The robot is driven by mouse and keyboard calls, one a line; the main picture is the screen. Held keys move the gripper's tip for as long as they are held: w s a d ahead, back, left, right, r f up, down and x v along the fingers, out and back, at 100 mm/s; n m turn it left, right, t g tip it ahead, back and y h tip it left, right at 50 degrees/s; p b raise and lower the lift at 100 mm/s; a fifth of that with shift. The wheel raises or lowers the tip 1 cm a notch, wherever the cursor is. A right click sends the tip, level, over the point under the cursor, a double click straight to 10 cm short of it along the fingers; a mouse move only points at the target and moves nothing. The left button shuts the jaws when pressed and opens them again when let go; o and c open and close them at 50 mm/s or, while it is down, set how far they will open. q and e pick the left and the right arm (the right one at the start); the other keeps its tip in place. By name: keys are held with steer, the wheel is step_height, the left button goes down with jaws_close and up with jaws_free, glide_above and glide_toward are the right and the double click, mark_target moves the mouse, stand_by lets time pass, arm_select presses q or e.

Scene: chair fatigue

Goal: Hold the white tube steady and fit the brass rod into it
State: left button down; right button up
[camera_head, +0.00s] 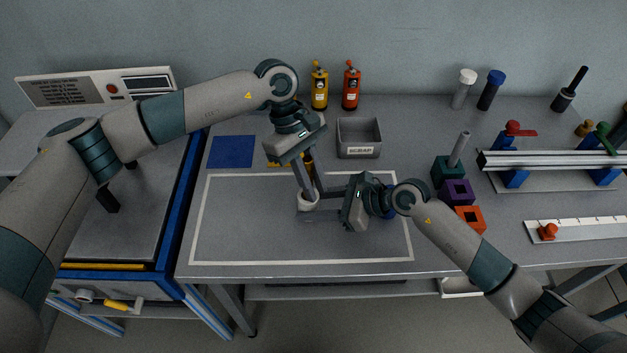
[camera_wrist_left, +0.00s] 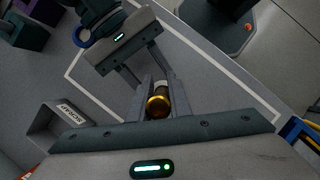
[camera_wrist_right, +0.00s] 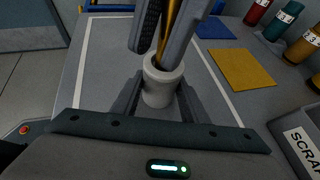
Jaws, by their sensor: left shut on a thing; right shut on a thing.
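The white tube (camera_head: 308,204) stands upright inside the white outline on the table. My right gripper (camera_head: 320,196) is shut on it from the right; in the right wrist view the fingers flank the tube (camera_wrist_right: 162,88). My left gripper (camera_head: 306,184) is above the tube, pointing down, and is shut on the brass rod (camera_wrist_left: 158,102). In the right wrist view the rod (camera_wrist_right: 170,28) comes down between the left fingers, slightly tilted, to the tube's mouth. Its lower end appears at or just inside the opening; how deep is hidden. The left fingers are close above the rim.
A grey scrap bin (camera_head: 358,148) stands behind the grippers, with yellow (camera_head: 319,88) and red (camera_head: 351,88) bottles beyond it. A blue mat (camera_head: 232,151) lies at left. Coloured blocks (camera_head: 456,192) and a rail fixture (camera_head: 550,160) are at right. The outlined area's left part is clear.

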arm_select(q)
steer(key=shift+f, duration=1.1)
steer(key=c, duration=1.6)
jaws_free()
steer(key=shift+o, duration=0.2)
steer(key=shift+s+f, duration=0.1)
steer(key=shift+a, duration=0.1)
steer(key=v, duration=1.2)
steer(key=shift+r, duration=0.2)
